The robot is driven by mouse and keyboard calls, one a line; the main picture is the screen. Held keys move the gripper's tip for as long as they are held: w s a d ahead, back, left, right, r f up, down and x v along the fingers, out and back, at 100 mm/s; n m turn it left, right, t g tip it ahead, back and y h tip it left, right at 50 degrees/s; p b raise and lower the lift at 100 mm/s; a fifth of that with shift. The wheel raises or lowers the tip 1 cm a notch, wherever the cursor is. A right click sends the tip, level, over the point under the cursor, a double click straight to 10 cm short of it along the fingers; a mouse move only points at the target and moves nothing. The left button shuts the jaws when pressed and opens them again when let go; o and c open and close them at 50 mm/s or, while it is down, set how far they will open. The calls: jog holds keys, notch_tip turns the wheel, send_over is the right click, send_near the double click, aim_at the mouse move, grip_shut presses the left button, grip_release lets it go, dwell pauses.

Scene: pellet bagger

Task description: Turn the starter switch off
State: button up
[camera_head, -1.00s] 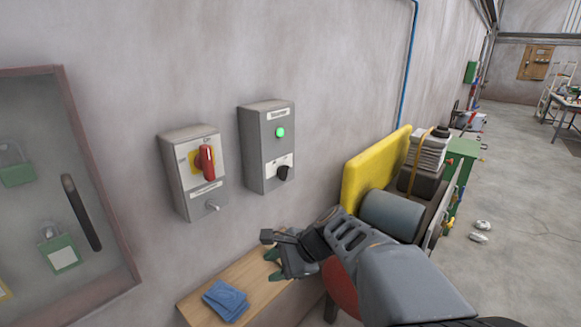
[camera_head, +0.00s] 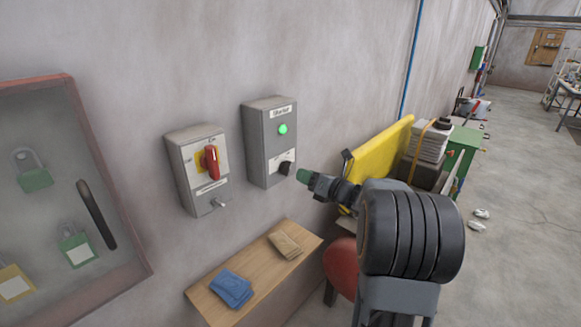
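The starter box (camera_head: 269,145) is a grey box on the wall with a lit green lamp (camera_head: 283,129) and a black rotary switch (camera_head: 286,168) low on its front. The switch's exact pointing direction is too small to read. My gripper (camera_head: 304,177), with a green fingertip, is just right of the switch at about its height and points left toward the wall. A small gap shows between fingertip and switch. I see the gripper side-on, so the opening between its fingers is hidden. Nothing shows held in it.
Left of the starter is another grey box (camera_head: 190,190) with a red handle (camera_head: 211,162) on a yellow plate. Further left is a glazed cabinet (camera_head: 110,180) with padlocks. Below is a wooden shelf (camera_head: 215,303) with blue (camera_head: 231,289) and tan cloths (camera_head: 285,245). A yellow panel (camera_head: 380,158) stands right.

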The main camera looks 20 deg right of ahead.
aim_at(290, 168)
jog(key=p+x, duration=0.1)
jog(key=x, duration=0.5)
jog(key=shift+w+a, duration=0.15)
jog(key=shift+w, duration=0.1)
jog(key=shift+c, duration=0.3)
grip_shut()
